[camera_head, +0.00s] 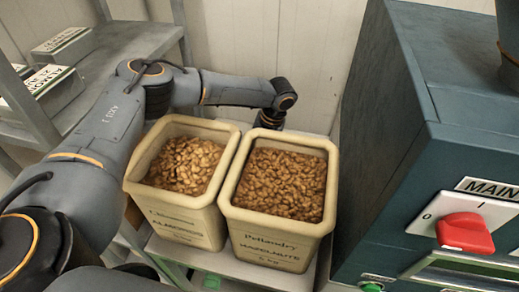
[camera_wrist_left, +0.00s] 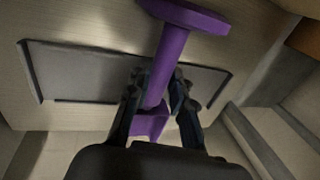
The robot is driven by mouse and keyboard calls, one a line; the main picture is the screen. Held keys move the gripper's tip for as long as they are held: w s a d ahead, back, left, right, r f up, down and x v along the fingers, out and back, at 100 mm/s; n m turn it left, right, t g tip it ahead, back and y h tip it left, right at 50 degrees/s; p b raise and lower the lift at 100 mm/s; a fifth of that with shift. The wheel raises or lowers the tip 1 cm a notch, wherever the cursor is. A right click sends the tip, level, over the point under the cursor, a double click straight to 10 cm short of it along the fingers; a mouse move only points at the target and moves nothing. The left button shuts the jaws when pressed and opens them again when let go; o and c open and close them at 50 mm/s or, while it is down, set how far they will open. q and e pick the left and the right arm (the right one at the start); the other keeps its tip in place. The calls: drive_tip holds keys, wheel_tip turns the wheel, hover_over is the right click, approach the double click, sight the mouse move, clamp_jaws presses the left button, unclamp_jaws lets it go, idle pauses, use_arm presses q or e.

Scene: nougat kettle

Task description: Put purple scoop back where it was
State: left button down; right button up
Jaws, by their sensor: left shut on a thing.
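The purple scoop (camera_wrist_left: 170,55) shows in the left wrist view. My left gripper (camera_wrist_left: 159,82) is shut on the handle. Behind the scoop is a pale surface with a dark grey rectangular panel (camera_wrist_left: 85,72); I cannot tell whether the scoop touches it. In the head view my left arm reaches over to behind the two bins, and its gripper and the scoop are hidden there. My right gripper is not in view.
An almond bin (camera_head: 175,212) and a hazelnut bin (camera_head: 275,233), both full of nuts, stand side by side on a low stand. A blue-green machine (camera_head: 390,130) with a red switch (camera_head: 465,233) is close on the right. A grey shelf (camera_head: 120,45) with labelled boxes is at left.

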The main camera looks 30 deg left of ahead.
use_arm(q)
drive_tip(key=shift+f, duration=0.1)
drive_tip(key=c, duration=1.2)
unclamp_jaws()
drive_tip(key=shift+o, duration=0.2)
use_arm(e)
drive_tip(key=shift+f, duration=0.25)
use_arm(q)
drive_tip(key=p+v, duration=0.2)
drive_tip(key=v, duration=1)
drive_tip(key=shift+p, duration=0.35)
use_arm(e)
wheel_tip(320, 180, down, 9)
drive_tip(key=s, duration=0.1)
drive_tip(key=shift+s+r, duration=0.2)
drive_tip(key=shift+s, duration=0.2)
